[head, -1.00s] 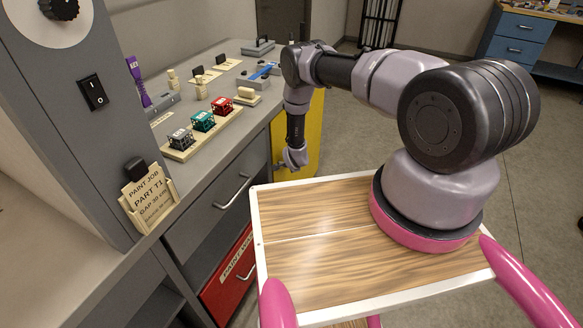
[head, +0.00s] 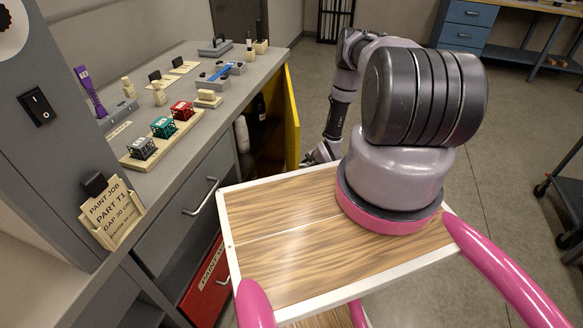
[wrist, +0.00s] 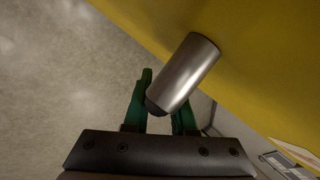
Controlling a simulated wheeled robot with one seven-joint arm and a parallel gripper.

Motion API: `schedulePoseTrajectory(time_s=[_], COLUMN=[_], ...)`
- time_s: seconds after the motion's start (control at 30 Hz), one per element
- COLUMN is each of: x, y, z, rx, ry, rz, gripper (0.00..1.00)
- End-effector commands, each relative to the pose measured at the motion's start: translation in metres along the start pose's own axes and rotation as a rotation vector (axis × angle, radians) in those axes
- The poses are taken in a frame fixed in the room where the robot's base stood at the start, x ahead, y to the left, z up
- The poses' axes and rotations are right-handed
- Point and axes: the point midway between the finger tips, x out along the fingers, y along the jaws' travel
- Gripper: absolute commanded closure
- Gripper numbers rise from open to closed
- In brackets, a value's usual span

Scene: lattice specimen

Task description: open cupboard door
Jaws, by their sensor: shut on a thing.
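The yellow cupboard door (head: 291,118) stands swung out from the grey bench, with the dark cupboard inside showing behind it. In the wrist view the yellow door face (wrist: 245,60) fills the upper right. A silver cylindrical handle (wrist: 188,68) sticks out from it. My gripper (wrist: 160,100) has its green fingers on either side of the handle's near end, shut on it. In the head view my gripper (head: 318,156) is by the door's outer side, and its fingers are too small to make out there.
Inside the cupboard are a white bottle (head: 242,134) and a dark bottle (head: 259,108). The grey bench top (head: 190,135) holds colored lattice cubes on a board. A red drawer (head: 208,285) is below. The floor (head: 400,50) beyond the door is open.

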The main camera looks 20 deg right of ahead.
Motion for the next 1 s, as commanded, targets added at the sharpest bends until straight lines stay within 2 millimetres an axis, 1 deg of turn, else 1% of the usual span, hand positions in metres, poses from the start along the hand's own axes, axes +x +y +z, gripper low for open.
schedulePoseTrajectory(time_s=[0.03,0.1,0.2,0.53,0.57,0.6,0.63,0.9,1.0], x=[-0.003,-0.005,-0.008,-0.009,-0.009,-0.009,-0.009,-0.008,-0.011], y=[0.004,0.009,0.014,0.015,0.015,0.015,0.015,0.016,0.016], z=[-0.013,-0.021,-0.028,-0.030,-0.030,-0.030,-0.030,-0.028,-0.029], rx=[0.008,0.007,0.005,0.004,0.004,0.004,0.004,0.003,0.004], ry=[0.007,0.006,0.005,0.005,0.005,0.004,0.004,0.002,0.002], rz=[-0.001,-0.002,-0.001,0.000,0.000,0.000,0.000,0.001,0.002], gripper=[1.00,1.00,1.00,1.00,0.72,0.57,0.48,0.48,0.48])
